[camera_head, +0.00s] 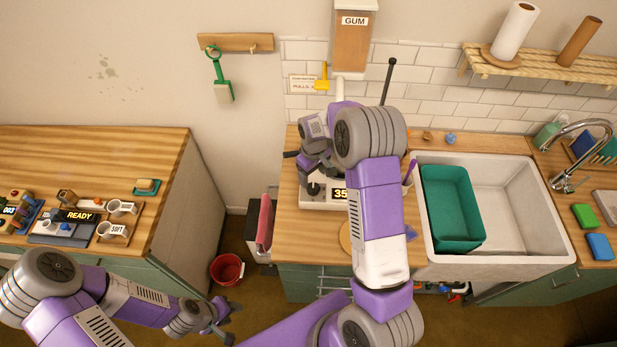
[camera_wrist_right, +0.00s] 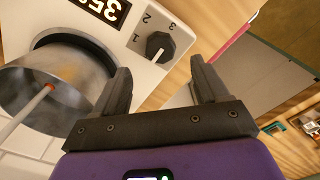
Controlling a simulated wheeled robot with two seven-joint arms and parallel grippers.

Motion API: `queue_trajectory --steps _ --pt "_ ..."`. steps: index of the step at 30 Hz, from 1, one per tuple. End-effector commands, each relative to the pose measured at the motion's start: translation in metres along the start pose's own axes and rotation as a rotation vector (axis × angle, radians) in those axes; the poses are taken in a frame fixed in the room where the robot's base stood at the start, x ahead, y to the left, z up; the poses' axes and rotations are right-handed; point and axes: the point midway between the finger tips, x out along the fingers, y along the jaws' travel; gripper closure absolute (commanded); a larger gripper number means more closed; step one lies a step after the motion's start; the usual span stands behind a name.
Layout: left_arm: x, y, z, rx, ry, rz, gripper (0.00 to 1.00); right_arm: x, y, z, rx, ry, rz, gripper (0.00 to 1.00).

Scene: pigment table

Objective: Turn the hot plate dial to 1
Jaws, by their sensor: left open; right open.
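The white hot plate (camera_head: 318,202) stands on the middle counter, partly hidden by my right arm; its lit display starts with 35. In the right wrist view its black dial (camera_wrist_right: 160,46) sits on the white panel (camera_wrist_right: 125,28) beside printed 1, 2 and 3. A pale mark shows on the dial's lower side; I cannot tell its exact setting. My right gripper (camera_wrist_right: 161,72) is open and empty, its fingertips just short of the dial, one to each side. My left gripper (camera_head: 226,332) is open and empty, low over the floor by the left counter.
A metal pot (camera_wrist_right: 55,85) with a rod in it stands on the hot plate, close to my right gripper's left finger. A gum dispenser (camera_head: 352,40) hangs above. A sink (camera_head: 515,215) with a green tub (camera_head: 450,210) lies right. A red bucket (camera_head: 227,270) stands on the floor.

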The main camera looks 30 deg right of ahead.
Motion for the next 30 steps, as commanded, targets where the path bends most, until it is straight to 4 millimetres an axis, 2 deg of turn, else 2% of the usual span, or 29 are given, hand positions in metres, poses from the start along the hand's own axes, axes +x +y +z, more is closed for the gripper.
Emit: queue_trajectory --steps 6,10,15,22,30 --pt "-0.005 0.002 0.000 0.000 0.000 0.000 0.57 0.036 -0.001 0.001 0.001 -0.004 -0.002 0.27" --pt "-0.007 0.002 0.000 0.000 0.001 0.000 0.57 0.052 -0.001 0.001 0.000 -0.002 -0.002 0.27" --pt "-0.008 0.003 0.000 0.000 0.001 0.000 0.57 0.061 -0.001 0.000 0.000 0.000 -0.001 0.27" --pt "-0.007 0.003 0.000 0.000 0.001 0.000 0.57 0.061 -0.001 0.000 0.000 0.001 -0.001 0.27" --pt "-0.007 0.003 0.000 0.000 0.001 0.000 0.57 0.061 -0.001 0.000 0.000 0.000 -0.001 0.68"
